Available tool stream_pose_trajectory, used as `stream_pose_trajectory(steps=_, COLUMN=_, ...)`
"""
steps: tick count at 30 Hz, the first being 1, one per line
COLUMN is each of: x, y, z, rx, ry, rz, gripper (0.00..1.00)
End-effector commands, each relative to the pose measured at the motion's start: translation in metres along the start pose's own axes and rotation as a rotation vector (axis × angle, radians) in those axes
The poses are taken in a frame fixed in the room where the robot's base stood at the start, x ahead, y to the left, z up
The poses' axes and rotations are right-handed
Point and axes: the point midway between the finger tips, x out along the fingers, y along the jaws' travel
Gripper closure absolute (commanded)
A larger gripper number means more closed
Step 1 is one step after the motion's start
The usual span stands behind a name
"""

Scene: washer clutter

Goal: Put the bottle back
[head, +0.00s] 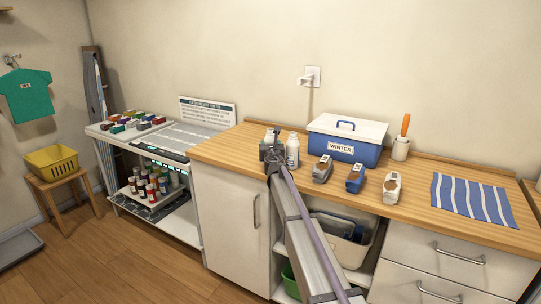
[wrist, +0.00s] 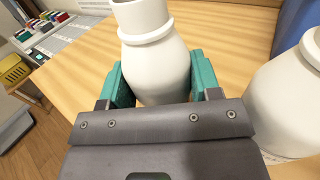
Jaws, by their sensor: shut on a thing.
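In the wrist view a plain white bottle (wrist: 153,62) with a narrower neck stands between the teal fingers of my gripper (wrist: 156,80), which is shut on it. In the head view my gripper (head: 270,155) is at the left part of the wooden counter (head: 228,148), and it hides most of the held bottle (head: 269,135). A second white bottle (head: 292,151) stands just right of the gripper. It also shows large at the right edge of the wrist view (wrist: 288,105). I cannot tell whether the held bottle touches the counter.
A blue WINTER box (head: 345,152) and a cup with an orange-handled tool (head: 400,149) stand behind. Small shoe-like items (head: 322,170) sit in front, and a striped cloth (head: 473,198) lies right. A lower shelf tray (head: 151,200) at left holds several small bottles.

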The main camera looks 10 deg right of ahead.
Motion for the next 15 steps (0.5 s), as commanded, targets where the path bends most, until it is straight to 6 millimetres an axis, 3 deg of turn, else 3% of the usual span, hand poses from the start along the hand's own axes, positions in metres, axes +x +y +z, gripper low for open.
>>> stream_pose_trajectory(steps=9, x=0.0, y=0.0, z=-0.0032, rx=0.0, ry=0.0, rz=0.0, gripper=0.73)
stream_pose_trajectory(steps=10, x=-0.0001, y=0.0, z=-0.0021, rx=0.0, ry=0.0, rz=0.0, gripper=0.41)
stream_pose_trajectory(steps=15, x=0.0, y=-0.0001, z=-0.0013, rx=0.0, ry=0.0, rz=0.0, gripper=0.25)
